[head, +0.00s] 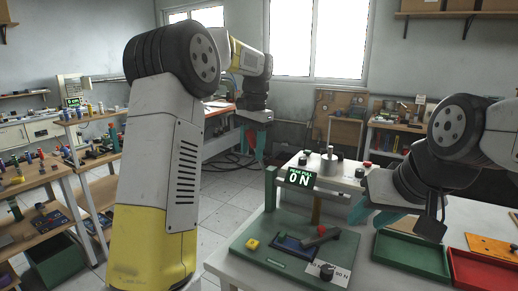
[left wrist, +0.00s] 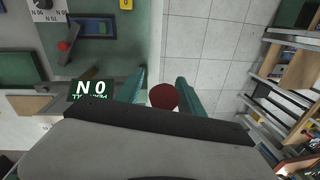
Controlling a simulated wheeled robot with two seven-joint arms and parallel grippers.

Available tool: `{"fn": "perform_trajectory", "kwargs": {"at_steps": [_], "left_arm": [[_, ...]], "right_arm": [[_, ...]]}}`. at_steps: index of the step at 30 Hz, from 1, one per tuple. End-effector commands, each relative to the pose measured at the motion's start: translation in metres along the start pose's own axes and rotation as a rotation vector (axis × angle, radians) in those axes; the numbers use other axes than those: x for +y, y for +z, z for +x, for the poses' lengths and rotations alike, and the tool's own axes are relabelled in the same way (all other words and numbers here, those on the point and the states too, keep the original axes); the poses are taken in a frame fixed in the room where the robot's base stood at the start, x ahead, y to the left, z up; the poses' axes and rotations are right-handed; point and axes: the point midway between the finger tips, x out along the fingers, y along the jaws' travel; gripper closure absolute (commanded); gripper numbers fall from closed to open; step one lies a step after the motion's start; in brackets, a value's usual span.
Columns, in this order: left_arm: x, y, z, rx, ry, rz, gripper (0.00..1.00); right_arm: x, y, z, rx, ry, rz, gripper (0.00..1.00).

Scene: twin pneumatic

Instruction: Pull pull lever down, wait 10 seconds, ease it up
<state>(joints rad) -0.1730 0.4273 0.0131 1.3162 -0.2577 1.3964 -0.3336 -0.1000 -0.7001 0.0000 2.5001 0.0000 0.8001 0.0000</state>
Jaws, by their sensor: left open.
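The test stand has a green base (head: 243,256) and a display (head: 298,178) reading 0 N. A grey lever (head: 320,238) with a small red knob (head: 322,231) lies over a dark blue block. The small red knob also shows in the left wrist view (left wrist: 64,45). My left gripper (head: 254,158) is open, pointing down, left of and above the stand. In the left wrist view a dark red round thing (left wrist: 163,96) shows between its fingers (left wrist: 161,77); contact is unclear. My right gripper (head: 371,217) is right of the stand; its jaw opening is unclear.
A green tray (head: 411,257) and a red tray (head: 478,268) lie at the right of the table. A black dial (head: 327,271) and a yellow part (head: 252,244) sit on the base. Tiled floor (left wrist: 215,40) is open beyond the table's edge.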

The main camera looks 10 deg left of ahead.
Motion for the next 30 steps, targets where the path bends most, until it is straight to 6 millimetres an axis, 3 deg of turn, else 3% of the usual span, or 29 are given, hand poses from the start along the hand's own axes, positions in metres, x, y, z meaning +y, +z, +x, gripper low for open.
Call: {"fn": "perform_trajectory", "kwargs": {"at_steps": [4,11,30], "left_arm": [[-0.0001,-0.0001,-0.0001,0.000,0.000,0.000,0.57],[-0.0001,-0.0001,-0.0003,0.000,0.000,0.000,1.00],[-0.0003,-0.0002,-0.0007,0.001,-0.001,0.000,1.00]], "right_arm": [[0.0000,0.0000,0.0000,0.000,0.000,0.000,0.63],[0.0000,0.0000,0.0000,0.000,0.000,0.000,0.63],[0.0000,0.0000,0.0000,0.000,0.000,0.000,0.63]]}}
